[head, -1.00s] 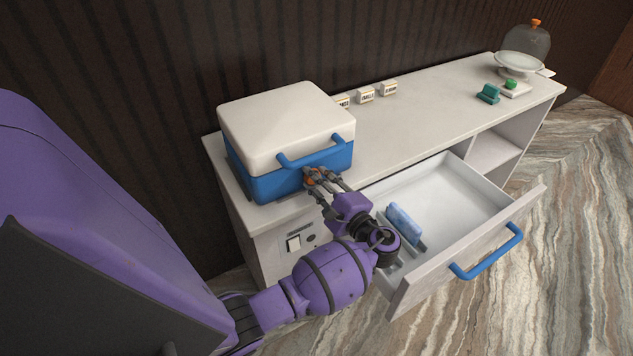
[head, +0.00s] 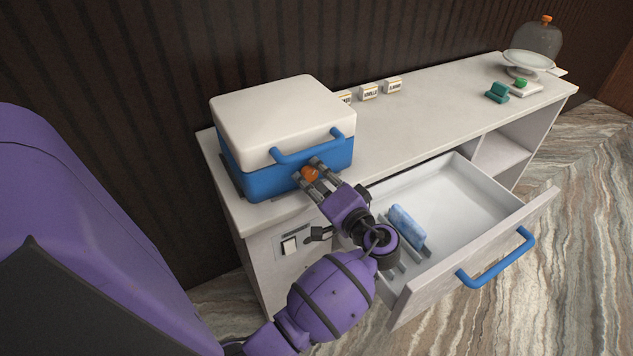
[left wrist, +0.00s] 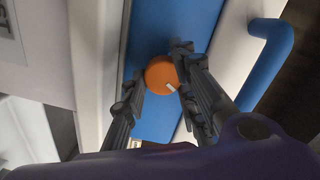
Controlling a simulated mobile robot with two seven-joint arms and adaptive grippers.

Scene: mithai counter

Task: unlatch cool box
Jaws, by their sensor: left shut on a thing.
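The cool box (head: 255,182) has a blue body and a white lid (head: 275,110), which lies closed on top. A blue bar handle (head: 308,152) runs along the lid's front. A round orange latch knob (head: 310,174) sits on the blue front face, below the handle. My left gripper (head: 311,172) is at the front of the box with its fingers on either side of the knob, shut on it. In the left wrist view the orange knob (left wrist: 161,75) has a white mark at its lower right, between the fingertips (left wrist: 163,72). My right gripper is out of view.
The box stands at the left end of a pale counter (head: 430,105). Below my gripper a drawer (head: 455,195) is pulled out, with a blue block (head: 407,226) inside. Small label blocks (head: 369,92), green items (head: 497,92) and a cake stand (head: 528,62) are farther back.

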